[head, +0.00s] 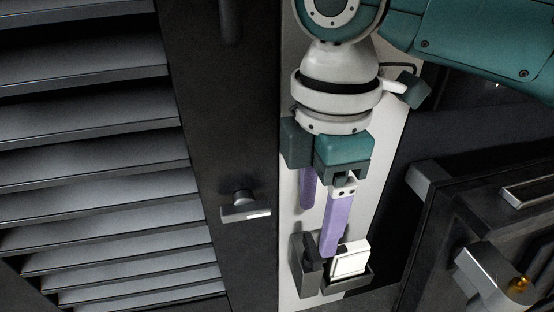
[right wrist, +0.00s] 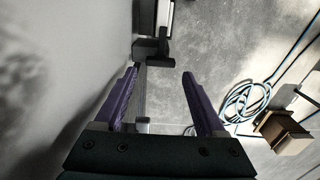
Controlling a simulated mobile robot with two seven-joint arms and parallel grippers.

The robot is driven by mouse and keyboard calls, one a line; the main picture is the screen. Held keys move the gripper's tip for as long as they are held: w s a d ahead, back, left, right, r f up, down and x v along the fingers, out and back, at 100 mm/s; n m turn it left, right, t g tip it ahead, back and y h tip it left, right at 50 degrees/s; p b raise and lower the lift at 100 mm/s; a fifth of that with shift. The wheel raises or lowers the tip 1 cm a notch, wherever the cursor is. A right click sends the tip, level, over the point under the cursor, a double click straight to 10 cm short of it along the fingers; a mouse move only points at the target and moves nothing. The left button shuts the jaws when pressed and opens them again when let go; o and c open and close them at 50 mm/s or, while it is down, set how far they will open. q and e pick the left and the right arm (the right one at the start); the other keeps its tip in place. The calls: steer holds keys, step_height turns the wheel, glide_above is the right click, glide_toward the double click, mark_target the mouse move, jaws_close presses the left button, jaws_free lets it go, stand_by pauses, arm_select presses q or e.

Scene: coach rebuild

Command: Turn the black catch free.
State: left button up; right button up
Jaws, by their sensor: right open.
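The catch (head: 243,206), a dark turn-piece with a lighter grey, roughly level bar, sits on the right edge strip of the dark louvred door in the head view. My right gripper (head: 318,230) has purple fingers pointing down in front of the pale panel, to the right of the catch and apart from it. It is open with nothing between its fingers. In the right wrist view the same gripper (right wrist: 160,73) shows its fingers spread over a thin grey edge. I cannot tell the catch there. My left gripper is not in view.
A dark holder (head: 307,278) with a white block (head: 350,260) is on the pale panel just below my fingers. A dark cabinet (head: 440,230) with a metal handle stands at right. A coiled hose (right wrist: 245,103) and a brown box (right wrist: 282,130) are on the floor.

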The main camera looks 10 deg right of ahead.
mark_target(313, 246)
step_height(313, 246, down, 5)
steer(key=shift+s+f+b, duration=0.1)
steer(key=shift+b, duration=0.75)
steer(key=shift+c, duration=0.2)
steer(key=c, duration=1.1)
steer(key=shift+o, duration=0.2)
